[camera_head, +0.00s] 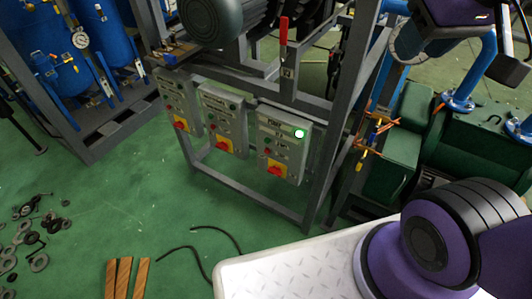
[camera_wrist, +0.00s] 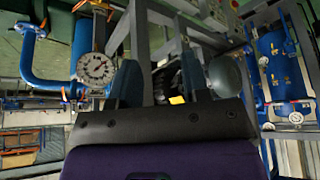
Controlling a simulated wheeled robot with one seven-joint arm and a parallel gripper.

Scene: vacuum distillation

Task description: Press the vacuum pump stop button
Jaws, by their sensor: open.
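Three grey control boxes hang in a row on a metal frame in the head view: a left box (camera_head: 176,98), a middle box (camera_head: 222,118) and a right box (camera_head: 284,145).
A red-handled lever (camera_head: 284,30) stands above the right box. Blue tanks (camera_head: 45,45) stand at the left, green machinery (camera_head: 400,150) at the right. Loose washers (camera_head: 25,235) and wooden strips (camera_head: 125,278) lie on the floor. A pressure gauge (camera_wrist: 96,69) shows beside my gripper.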

